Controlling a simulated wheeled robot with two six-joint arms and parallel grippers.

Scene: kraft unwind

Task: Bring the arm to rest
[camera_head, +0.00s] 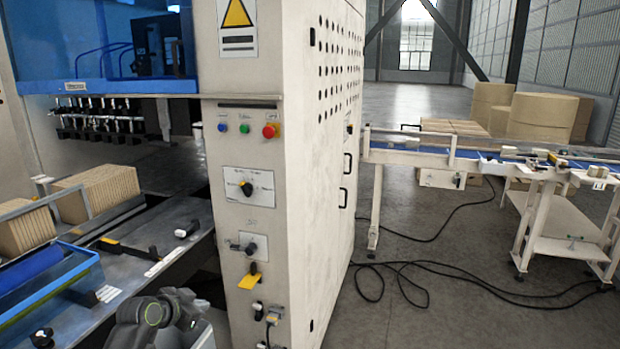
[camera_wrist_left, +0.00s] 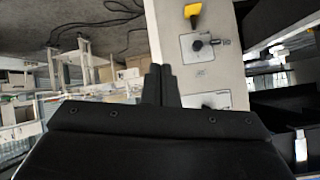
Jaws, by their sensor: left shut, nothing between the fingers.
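My left gripper (camera_wrist_left: 161,72) shows in the left wrist view with its two black fingers together and nothing between them. Behind the fingertips, some way off, is the cream machine cabinet (camera_wrist_left: 203,75), which appears upside down in that view. In the head view the grey and black links of my left arm are at the bottom, left of the cabinet (camera_head: 325,200); the fingers cannot be made out there. My right gripper is in neither view.
The cabinet front carries a yellow lever (camera_head: 249,277), a rotary switch (camera_head: 246,188) and a red button (camera_head: 270,131). A metal bench (camera_head: 185,215) and stacked brown blocks (camera_head: 98,192) are at left. A conveyor (camera_head: 400,156) stands at right, with cables (camera_head: 440,265) on open floor.

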